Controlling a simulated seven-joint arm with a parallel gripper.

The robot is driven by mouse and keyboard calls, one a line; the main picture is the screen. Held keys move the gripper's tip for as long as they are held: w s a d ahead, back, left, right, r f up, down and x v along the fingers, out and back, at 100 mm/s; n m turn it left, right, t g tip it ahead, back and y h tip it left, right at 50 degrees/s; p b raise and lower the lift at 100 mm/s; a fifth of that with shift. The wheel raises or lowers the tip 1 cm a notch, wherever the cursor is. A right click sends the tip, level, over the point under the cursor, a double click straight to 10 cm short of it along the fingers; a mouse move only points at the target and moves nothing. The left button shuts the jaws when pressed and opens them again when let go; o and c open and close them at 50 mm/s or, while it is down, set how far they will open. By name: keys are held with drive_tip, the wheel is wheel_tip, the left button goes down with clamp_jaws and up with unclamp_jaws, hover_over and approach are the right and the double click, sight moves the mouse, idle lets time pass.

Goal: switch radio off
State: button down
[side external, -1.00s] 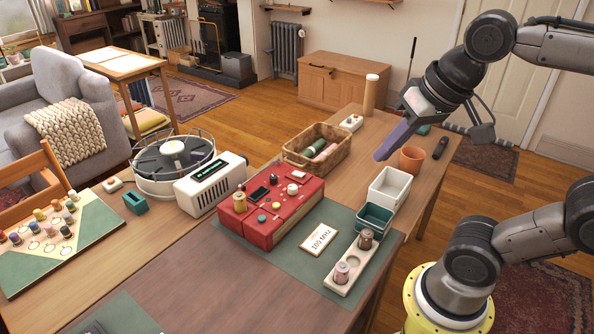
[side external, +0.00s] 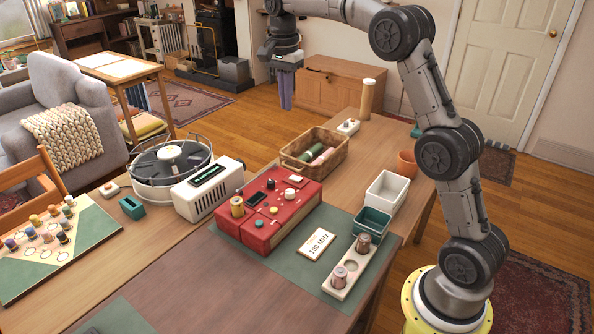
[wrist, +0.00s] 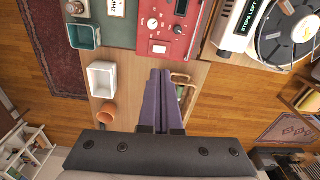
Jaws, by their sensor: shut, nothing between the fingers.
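A red box-shaped device (side external: 265,228) with knobs, buttons and a dark display lies on the green mat; it looks like the radio. It also shows at the top of the wrist view (wrist: 160,28). A white switch-like part (wrist: 159,47) sits on its near end there. A "100 MHz" card (side external: 317,245) lies beside it. My gripper (side external: 286,107), with purple fingers, is shut and empty. It hangs pointing down, high and well apart from the red device. In the wrist view the fingers (wrist: 160,72) partly cover the basket.
A wicker basket (side external: 290,161) with rolls stands behind the red device. A white box (side external: 372,192), teal tray (side external: 366,226), clay pot (side external: 404,165) and spool holder (side external: 334,285) line the right side. A white device with a green display (side external: 187,205) and a round machine (side external: 143,180) stand left.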

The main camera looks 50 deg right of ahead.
drive_tip(key=g, duration=0.2)
hover_over(298, 179)
drive_tip(key=w, duration=0.3)
wheel_tip(298, 179, down, 10)
drive_tip(key=shift+m+y, duration=0.3)
drive_tip(key=shift+m, duration=0.1)
drive_tip(key=s+f, duration=0.1)
drive_tip(key=f, duration=0.8)
drive_tip(key=s+f, duration=0.1)
drive_tip(key=f, duration=0.4)
drive_tip(key=shift+s, duration=0.35)
